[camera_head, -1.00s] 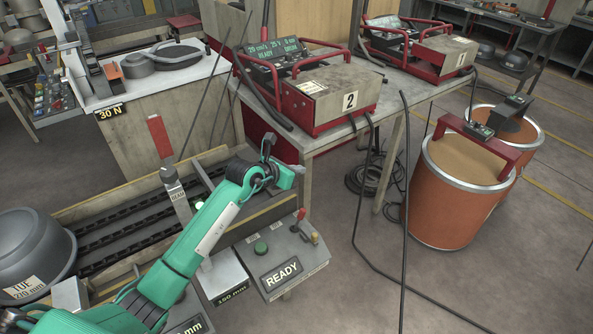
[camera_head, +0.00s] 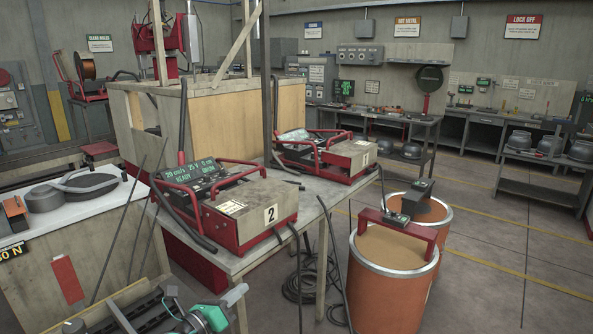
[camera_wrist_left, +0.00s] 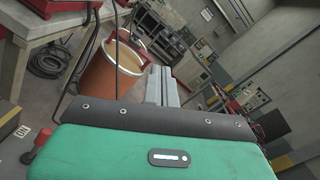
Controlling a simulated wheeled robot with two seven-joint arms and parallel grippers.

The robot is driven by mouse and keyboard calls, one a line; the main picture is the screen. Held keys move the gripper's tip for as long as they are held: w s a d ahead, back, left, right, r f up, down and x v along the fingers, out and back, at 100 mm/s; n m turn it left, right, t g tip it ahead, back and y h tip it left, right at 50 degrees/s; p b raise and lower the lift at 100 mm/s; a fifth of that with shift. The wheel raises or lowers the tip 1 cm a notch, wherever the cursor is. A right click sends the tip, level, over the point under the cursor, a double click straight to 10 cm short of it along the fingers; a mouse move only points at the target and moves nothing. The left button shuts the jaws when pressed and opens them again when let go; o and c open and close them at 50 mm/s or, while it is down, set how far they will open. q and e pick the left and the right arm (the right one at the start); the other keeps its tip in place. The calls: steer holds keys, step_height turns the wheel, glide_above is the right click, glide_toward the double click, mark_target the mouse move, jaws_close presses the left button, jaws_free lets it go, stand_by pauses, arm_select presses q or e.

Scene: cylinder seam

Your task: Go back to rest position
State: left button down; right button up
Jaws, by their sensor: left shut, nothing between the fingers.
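My left gripper (camera_head: 236,295) shows at the bottom of the head view, at the end of my green arm, in front of the table with the welding units. In the left wrist view its grey fingers (camera_wrist_left: 161,86) are together with nothing between them, and the orange drum shows beyond them. My right gripper is in neither view. The arm covers part of the machine below it, and the frame's lower edge cuts off the rest.
Welding unit 2 (camera_head: 240,212) and welding unit 1 (camera_head: 324,154) stand on a table (camera_head: 262,252). Two orange drums (camera_head: 385,292) stand to the right with cables on the floor (camera_head: 305,283) beside them. A white-topped bench (camera_head: 72,214) is at left. Floor is open at far right.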

arm_select(q)
steer(key=s+a+r+n+t+y, duration=0.2)
steer(key=s+r+n+t, duration=0.25)
steer(key=n, duration=0.25)
steer(key=s+a+f+n+g+y, duration=0.1)
steer(key=s+a+f+n+y, duration=0.45)
steer(key=n, duration=0.55)
steer(key=s+a+f+n+g+y, duration=0.1)
steer(key=s+a+f+n+y, duration=0.1)
steer(key=s+a+n+y, duration=0.5)
steer(key=s+f+n+g, duration=0.6)
steer(key=f+n+g, duration=0.15)
steer(key=f, duration=0.25)
steer(key=s+d+f+n+g+h, duration=0.1)
steer(key=s+d+f+g+h, duration=0.15)
steer(key=s, duration=0.55)
steer(key=s+d+f+n+g+h, duration=0.15)
steer(key=s+d+g, duration=0.25)
steer(key=s, duration=0.4)
step_height(320, 180, down, 31)
steer(key=g, duration=0.1)
steer(key=s+a+f+g, duration=0.1)
steer(key=s+a+f, duration=0.2)
steer(key=s+f, duration=1.6)
steer(key=shift+a+f+m, duration=0.15)
steer(key=shift+f+m, duration=0.25)
steer(key=shift+f, duration=0.35)
